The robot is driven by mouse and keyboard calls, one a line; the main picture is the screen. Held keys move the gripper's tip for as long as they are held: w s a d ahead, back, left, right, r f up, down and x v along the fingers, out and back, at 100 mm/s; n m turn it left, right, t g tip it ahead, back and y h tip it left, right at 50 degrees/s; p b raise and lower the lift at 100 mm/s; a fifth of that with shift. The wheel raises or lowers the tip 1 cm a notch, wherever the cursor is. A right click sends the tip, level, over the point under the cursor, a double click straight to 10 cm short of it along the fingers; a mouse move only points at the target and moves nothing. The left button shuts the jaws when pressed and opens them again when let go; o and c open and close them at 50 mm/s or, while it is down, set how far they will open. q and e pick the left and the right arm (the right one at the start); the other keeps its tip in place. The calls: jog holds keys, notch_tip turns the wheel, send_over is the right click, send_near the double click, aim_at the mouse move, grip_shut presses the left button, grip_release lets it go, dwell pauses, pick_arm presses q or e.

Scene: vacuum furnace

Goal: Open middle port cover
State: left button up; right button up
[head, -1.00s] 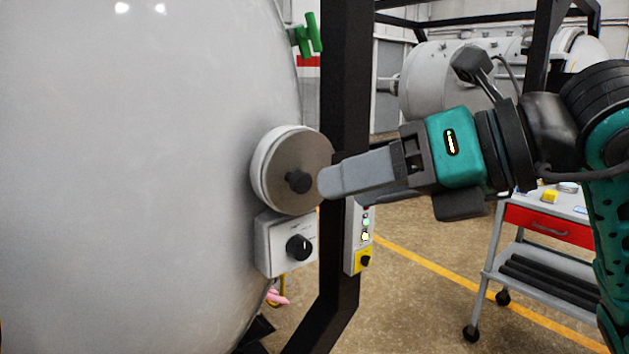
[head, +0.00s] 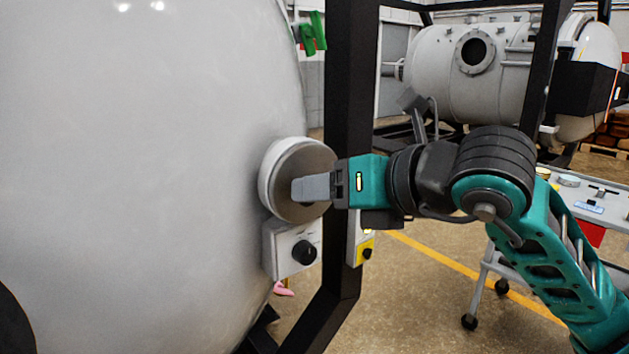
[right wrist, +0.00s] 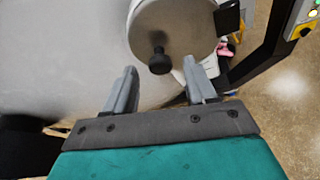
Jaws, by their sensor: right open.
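The round port cover (head: 292,207) sits on the side of the large pale furnace vessel (head: 130,180). It looks closed, lying against its short collar. In the right wrist view the cover (right wrist: 195,28) has a dark knob (right wrist: 160,62) on its face. My right gripper (head: 298,189) is in front of the cover in the head view and hides the knob there. In the right wrist view its two fingers (right wrist: 160,82) are spread apart, with the knob ahead of and between them, not gripped. My left gripper is not in view.
A control box with a black dial (head: 304,253) is mounted below the cover. A black frame post (head: 345,110) stands just right of it, close to my right gripper. A green handle (head: 314,33) is above. A cart (head: 478,295) stands at the right.

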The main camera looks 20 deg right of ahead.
jog(key=shift+x, duration=1.35)
jog(key=shift+c, duration=0.3)
grip_shut()
